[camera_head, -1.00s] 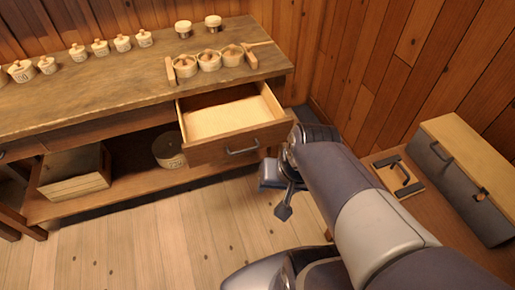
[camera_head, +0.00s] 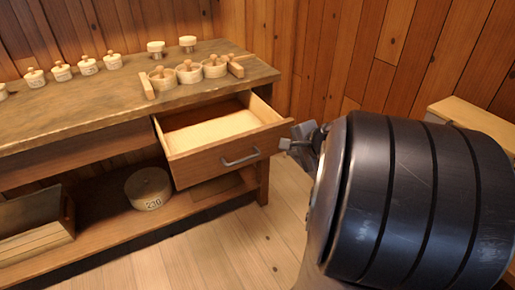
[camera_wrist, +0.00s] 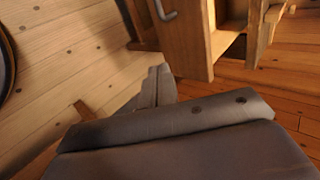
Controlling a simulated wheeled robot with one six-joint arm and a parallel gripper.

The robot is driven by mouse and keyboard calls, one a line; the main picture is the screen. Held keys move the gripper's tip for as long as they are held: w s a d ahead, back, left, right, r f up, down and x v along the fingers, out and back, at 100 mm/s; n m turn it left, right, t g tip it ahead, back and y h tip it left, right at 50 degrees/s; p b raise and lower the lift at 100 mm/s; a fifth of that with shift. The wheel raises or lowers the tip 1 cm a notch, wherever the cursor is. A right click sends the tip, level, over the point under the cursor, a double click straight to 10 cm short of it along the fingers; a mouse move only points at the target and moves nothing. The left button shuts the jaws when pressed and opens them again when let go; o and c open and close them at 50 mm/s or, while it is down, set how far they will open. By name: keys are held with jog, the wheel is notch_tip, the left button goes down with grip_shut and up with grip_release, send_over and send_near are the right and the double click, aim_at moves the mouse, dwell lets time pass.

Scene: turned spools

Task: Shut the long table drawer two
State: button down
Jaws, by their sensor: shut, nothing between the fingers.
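The long table (camera_head: 90,104) stands at the left in the head view. Its right-hand drawer (camera_head: 205,165) is pulled out, and its pale empty-looking inside shows. A dark bar handle (camera_head: 241,160) is on the drawer front. My gripper (camera_head: 288,142) is just right of the drawer front's right end, shut, with nothing in it. In the wrist view my gripper (camera_wrist: 158,82) lies below the wooden drawer front (camera_wrist: 180,40), whose handle (camera_wrist: 166,10) shows at the top. I cannot tell whether the fingers touch the drawer.
Several lidded wooden pots (camera_head: 188,72) stand on the tabletop. The lower shelf holds a round tub marked 230 (camera_head: 148,188) and a wooden crate (camera_head: 35,225). A pale-topped box (camera_head: 470,110) is at the right, partly hidden by my arm. The floor (camera_head: 215,250) before the table is clear.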

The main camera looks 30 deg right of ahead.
aim_at(265, 147)
jog(key=shift+w+r+b+x, duration=0.3)
jog(key=shift+r+x, duration=0.05)
jog(key=shift+x, duration=1.8)
jog(key=shift+w+r+b+x, duration=0.3)
jog(key=shift+b+x, duration=0.05)
jog(key=shift+x, duration=1.8)
jog(key=shift+w+r+b+x, duration=0.3)
jog(key=shift+w+r+x, duration=0.05)
jog(key=shift+x, duration=1.8)
jog(key=shift+w, duration=0.1)
